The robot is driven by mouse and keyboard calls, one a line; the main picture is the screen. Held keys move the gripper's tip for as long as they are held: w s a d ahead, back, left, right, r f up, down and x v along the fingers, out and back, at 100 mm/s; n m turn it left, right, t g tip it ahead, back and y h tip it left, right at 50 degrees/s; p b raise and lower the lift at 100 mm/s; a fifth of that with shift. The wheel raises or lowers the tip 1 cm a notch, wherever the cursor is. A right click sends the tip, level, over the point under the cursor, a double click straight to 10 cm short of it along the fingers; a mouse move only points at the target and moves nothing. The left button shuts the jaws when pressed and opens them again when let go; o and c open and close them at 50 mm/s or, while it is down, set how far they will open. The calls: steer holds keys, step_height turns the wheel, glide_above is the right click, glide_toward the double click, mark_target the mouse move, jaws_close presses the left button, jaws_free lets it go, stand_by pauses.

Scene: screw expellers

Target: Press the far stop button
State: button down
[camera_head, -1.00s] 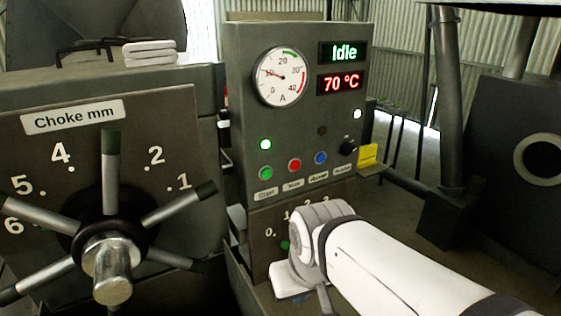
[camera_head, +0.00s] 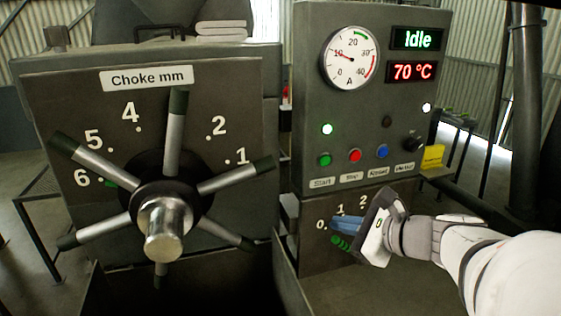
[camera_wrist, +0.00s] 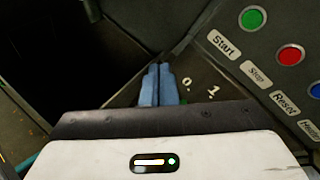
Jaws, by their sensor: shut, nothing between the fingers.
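The red stop button (camera_head: 355,155) is on the grey control panel, between the green start button (camera_head: 325,160) and the blue reset button (camera_head: 383,152). It also shows at the right of the wrist view (camera_wrist: 290,55). No other stop button is in view. My gripper (camera_head: 348,224) is shut and empty, with its blue fingers below the button row, near the 0-1-2 scale on the lower panel. In the wrist view its fingertips (camera_wrist: 158,70) lie left of the start label, apart from the red button.
The choke wheel (camera_head: 163,205) with its long spokes stands left of my gripper. The displays (camera_head: 415,38) read Idle and 70 °C.

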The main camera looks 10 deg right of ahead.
steer(key=w+d+r+m+t+h, duration=0.1)
steer(key=d+r+m+t+h, duration=0.1)
steer(key=d+m, duration=0.3)
steer(key=w+d+r+m+t+h+b, duration=0.1)
steer(key=w+d+r+m+t+h, duration=0.1)
steer(key=d+m+t, duration=0.2)
steer(key=d+m, duration=0.2)
steer(key=d, duration=0.1)
steer(key=shift+d+r+t, duration=0.15)
steer(key=shift+d+t, duration=0.1)
steer(key=shift+t, duration=0.05)
steer(key=shift+w, duration=0.1)
steer(key=p, duration=0.2)
glide_toward(356, 156)
steer(key=x, duration=0.6)
steer(key=shift+w, duration=0.35)
